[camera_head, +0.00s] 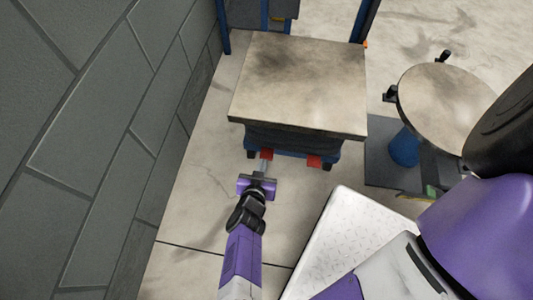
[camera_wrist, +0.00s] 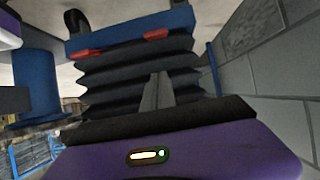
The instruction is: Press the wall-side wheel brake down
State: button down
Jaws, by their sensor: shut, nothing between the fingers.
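A lift trolley has a worn beige top (camera_head: 300,85), black bellows (camera_wrist: 125,75) and a blue base (camera_wrist: 130,35). Two red brake pedals stick out of the base's near edge. The wall-side brake (camera_head: 267,154) is the left one in the head view and the right one in the wrist view (camera_wrist: 156,34). The other brake (camera_head: 314,161) also shows in the wrist view (camera_wrist: 86,53). My gripper (camera_head: 264,166) is shut and empty, just in front of the wall-side brake. Its fingers (camera_wrist: 157,92) look apart from the pedal. Whether either pedal is up or down I cannot tell.
A grey block wall (camera_head: 100,130) runs along the left, with a strip of bare floor (camera_head: 195,190) beside it. A round table (camera_head: 445,105) on a blue post (camera_head: 404,148) stands at the right. Blue uprights (camera_head: 222,25) stand behind the trolley.

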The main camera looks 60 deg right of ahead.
jog(key=shift+d, duration=0.1)
jog(key=b, duration=0.4)
send_over(266, 157)
jog(key=f, duration=0.5)
jog(key=shift+s+f, duration=0.1)
jog(key=shift+s, duration=0.2)
jog(key=shift+a+f+b, duration=0.25)
jog(key=shift+f+b, duration=0.7)
jog(key=shift+f, duration=0.2)
jog(key=shift+a+f+b, duration=0.25)
jog(key=shift+f+b, duration=0.15)
jog(key=shift+f, duration=0.3)
